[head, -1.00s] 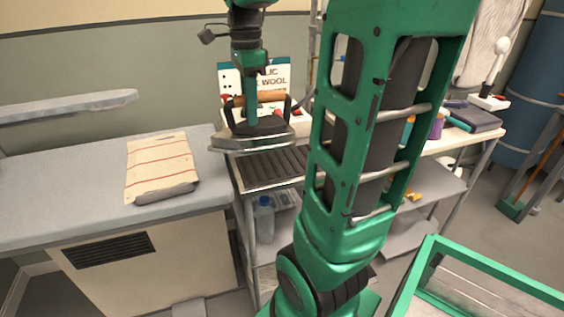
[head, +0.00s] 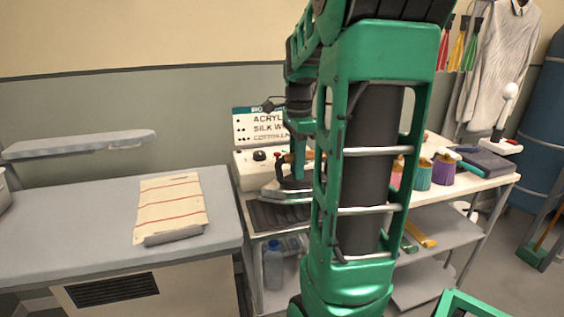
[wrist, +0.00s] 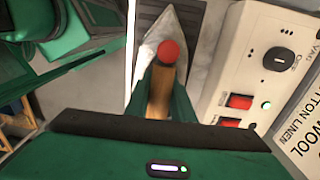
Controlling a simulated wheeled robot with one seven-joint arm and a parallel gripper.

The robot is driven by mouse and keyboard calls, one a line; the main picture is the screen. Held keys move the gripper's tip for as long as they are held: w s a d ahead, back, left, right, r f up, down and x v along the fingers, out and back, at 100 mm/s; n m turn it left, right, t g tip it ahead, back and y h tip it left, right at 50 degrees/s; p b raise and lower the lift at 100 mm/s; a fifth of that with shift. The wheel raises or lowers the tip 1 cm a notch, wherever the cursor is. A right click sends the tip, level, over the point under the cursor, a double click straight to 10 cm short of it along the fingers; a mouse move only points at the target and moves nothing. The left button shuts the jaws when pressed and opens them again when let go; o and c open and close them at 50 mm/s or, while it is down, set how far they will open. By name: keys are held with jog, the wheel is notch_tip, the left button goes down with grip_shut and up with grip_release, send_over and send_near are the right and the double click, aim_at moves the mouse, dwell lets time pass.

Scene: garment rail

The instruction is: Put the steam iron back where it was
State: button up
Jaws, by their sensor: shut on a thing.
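The steam iron (head: 283,194) has a pale metal body and a wooden handle. In the head view it is level, at or just above the black ribbed rest (head: 268,215); I cannot tell whether they touch. My arm hides its right part. My gripper (wrist: 160,98) is shut on the wooden handle (wrist: 158,88), with a green finger on each side. In the wrist view the handle's red end shows, and the iron's pointed tip (wrist: 172,22) lies beyond it, beside the white control box (wrist: 240,75).
The control box (head: 246,172) with a sign (head: 262,125) stands behind the rest. The grey ironing table (head: 90,205) with a striped folded cloth (head: 172,208) is at left. Thread cones (head: 443,168) and a dark folded item (head: 484,162) are on the trolley's right.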

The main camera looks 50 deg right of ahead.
jog(key=shift+s+d+f, duration=0.15)
jog(key=shift+d+f, duration=0.1)
jog(key=shift+d, duration=0.05)
jog(key=shift+f, duration=1.9)
jog(key=o, duration=1)
jog(key=shift+f, duration=0.1)
